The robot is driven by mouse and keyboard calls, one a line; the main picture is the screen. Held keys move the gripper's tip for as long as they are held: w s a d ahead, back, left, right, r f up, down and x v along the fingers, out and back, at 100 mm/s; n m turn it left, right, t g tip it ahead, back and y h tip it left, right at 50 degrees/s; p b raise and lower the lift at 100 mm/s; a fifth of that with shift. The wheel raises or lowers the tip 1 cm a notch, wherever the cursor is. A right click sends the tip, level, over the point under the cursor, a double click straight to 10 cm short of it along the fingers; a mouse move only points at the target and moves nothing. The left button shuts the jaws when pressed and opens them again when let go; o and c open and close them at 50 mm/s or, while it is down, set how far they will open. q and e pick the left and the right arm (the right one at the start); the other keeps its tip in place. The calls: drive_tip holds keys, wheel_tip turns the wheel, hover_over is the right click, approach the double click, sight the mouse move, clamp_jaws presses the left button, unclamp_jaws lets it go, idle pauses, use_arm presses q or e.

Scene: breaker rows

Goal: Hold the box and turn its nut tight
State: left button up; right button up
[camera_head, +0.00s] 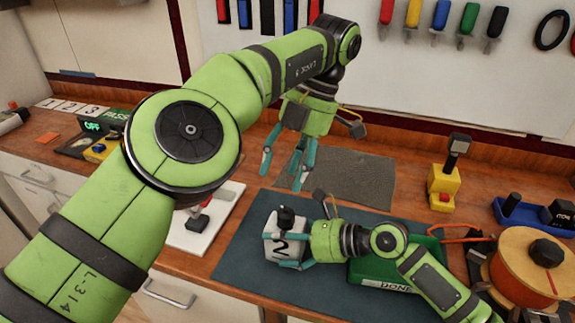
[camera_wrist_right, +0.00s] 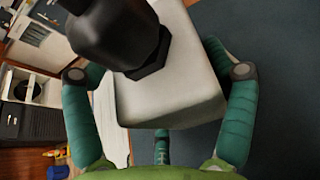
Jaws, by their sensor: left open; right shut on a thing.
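The box (camera_head: 287,243) is light grey with a dark "2" on its face and stands on the dark mat. Its black nut (camera_head: 286,217) sits on top, with a dark knob-like upper part. My right gripper (camera_head: 285,250) is shut on the box from the right, and the right wrist view shows its teal fingers on both sides of the box (camera_wrist_right: 180,95), with the nut (camera_wrist_right: 150,55) close by. My left gripper (camera_head: 287,170) is open and empty, pointing down above and behind the box, apart from the nut.
A green tray marked "DONE" (camera_head: 385,283) is right of the box, partly behind my right arm. A grey pad (camera_head: 355,178) lies behind. A white board with a red switch (camera_head: 203,222) is at left. An orange spool (camera_head: 525,268) and a yellow tool stand (camera_head: 444,188) are at right.

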drive_tip(key=shift+f, duration=0.1)
drive_tip(key=o, duration=1.4)
